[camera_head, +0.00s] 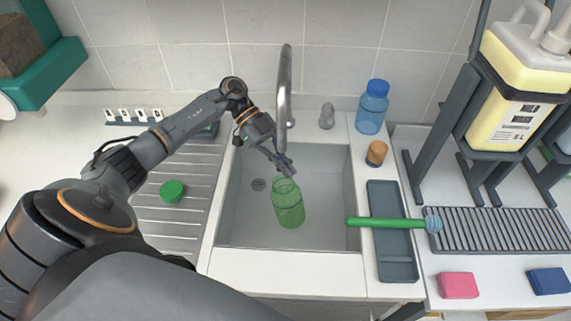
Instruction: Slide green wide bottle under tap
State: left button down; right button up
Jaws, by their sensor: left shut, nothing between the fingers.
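The green wide bottle (289,207) stands in the sink (245,225), its open mouth facing up. The metal tap (285,85) rises behind the sink and curves forward, its spout above and behind the bottle in the picture. My left gripper (289,170) is shut and empty at the bottle's mouth, close to its rim; I cannot tell if it touches. My right gripper is not in view.
A green cap (172,191) lies on the ribbed drainer at left. A green-handled brush (385,223) lies across a grey tray (397,262) and overhangs the sink's right edge. A blue bottle (372,107) and a brown-topped jar (376,153) stand at the sink's right.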

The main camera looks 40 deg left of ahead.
pick_arm(q)
jog(key=shift+s+a+r+p, duration=0.1)
jog(key=shift+a+r+p, duration=0.05)
jog(key=shift+p, duration=0.25)
jog(key=shift+a, duration=0.35)
jog(key=v, duration=1.1)
jog(key=shift+r, duration=0.2)
